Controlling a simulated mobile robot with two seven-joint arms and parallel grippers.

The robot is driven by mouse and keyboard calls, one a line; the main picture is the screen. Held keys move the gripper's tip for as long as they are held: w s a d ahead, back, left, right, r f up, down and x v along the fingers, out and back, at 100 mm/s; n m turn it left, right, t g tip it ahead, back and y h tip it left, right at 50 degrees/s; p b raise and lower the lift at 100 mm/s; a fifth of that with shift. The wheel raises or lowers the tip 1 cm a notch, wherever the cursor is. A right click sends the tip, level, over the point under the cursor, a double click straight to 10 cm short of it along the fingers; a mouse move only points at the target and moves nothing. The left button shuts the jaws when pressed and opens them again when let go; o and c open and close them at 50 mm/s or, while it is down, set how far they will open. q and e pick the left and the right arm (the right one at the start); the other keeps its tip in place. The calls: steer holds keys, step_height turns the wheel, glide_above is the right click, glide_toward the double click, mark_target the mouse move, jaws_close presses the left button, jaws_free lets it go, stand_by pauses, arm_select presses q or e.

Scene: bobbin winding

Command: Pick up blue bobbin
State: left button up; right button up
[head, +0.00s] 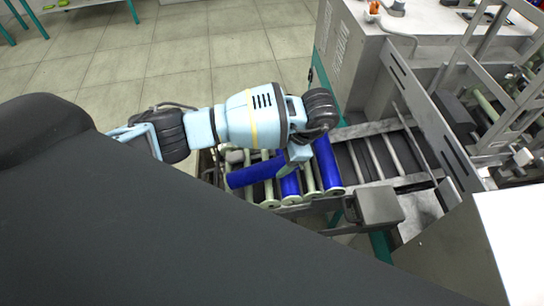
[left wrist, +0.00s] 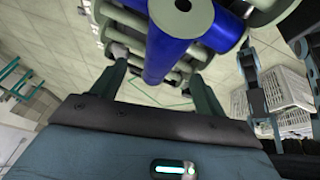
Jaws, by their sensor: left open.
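Several bobbins lie in a tray at the end of the machine in the head view. Blue ones show at the left (head: 256,173), in the middle (head: 290,187) and at the right (head: 328,163). My left gripper (head: 298,157) is pointed down over them, and its arm hides part of the group. In the left wrist view a blue bobbin (left wrist: 168,50) with a pale green end lies between the open fingers (left wrist: 158,74), with gaps beside it. Another blue bobbin (left wrist: 222,32) is to its right. My right gripper is in neither view.
Pale bare rollers (head: 310,180) lie among the blue bobbins. A metal conveyor frame (head: 375,155) runs to the right. A grey box (head: 379,206) stands close by at the front right. The tiled floor (head: 160,60) behind is mostly clear.

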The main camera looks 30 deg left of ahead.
mark_target(269, 165)
arm_select(q)
steer(key=shift+w+a+r, duration=0.15)
steer(key=shift+w, duration=0.05)
steer(key=shift+s+a, duration=0.1)
steer(key=shift+s+a+f, duration=0.1)
steer(key=shift+a+f, duration=0.05)
steer(key=shift+f, duration=0.25)
steer(key=shift+x, duration=0.75)
steer(key=shift+f, duration=0.15)
steer(key=x, duration=0.4)
steer(key=shift+s, duration=0.4)
steer(key=shift+a+f, duration=0.2)
steer(key=shift+f, duration=0.25)
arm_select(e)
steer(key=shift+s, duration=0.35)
